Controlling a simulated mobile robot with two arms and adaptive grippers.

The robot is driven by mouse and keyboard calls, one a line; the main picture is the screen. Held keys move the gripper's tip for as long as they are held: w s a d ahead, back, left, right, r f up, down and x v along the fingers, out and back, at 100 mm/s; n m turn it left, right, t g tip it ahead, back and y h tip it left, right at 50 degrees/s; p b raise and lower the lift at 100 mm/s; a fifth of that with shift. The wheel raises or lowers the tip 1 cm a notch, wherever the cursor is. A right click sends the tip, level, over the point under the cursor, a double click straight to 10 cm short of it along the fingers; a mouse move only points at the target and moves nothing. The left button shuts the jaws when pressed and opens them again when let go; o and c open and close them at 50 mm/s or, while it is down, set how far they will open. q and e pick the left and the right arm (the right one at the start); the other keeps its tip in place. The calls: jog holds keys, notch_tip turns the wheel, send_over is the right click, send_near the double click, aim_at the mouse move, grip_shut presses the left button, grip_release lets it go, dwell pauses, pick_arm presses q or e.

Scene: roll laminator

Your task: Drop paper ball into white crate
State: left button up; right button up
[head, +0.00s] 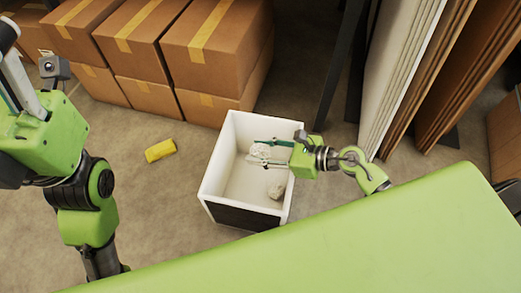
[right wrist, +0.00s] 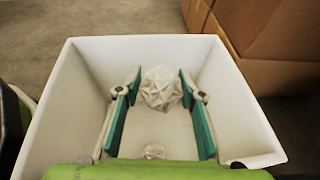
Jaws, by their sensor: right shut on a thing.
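A white crumpled paper ball (head: 260,150) is between the fingertips of my right gripper (head: 266,153). The gripper is shut on it and is over the white crate (head: 213,165), within its rim as seen from above. In the right wrist view the held ball (right wrist: 161,88) sits between the teal finger pads, with the crate walls (right wrist: 85,85) around it. A second crumpled ball (head: 276,188) lies inside the crate; it also shows in the right wrist view (right wrist: 154,152). My left gripper (head: 14,85) is partly cut off at the left edge; its jaw opening is unclear.
A yellow object (head: 160,150) lies on the floor left of the crate. Stacked cardboard boxes (head: 215,50) stand behind. White panels (head: 400,70) lean at the right. A green surface (head: 400,230) fills the front right. Floor between the yellow object and the crate is clear.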

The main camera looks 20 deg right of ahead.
jog(key=o, duration=0.9)
jog(key=v, duration=1.2)
jog(key=shift+r, duration=0.1)
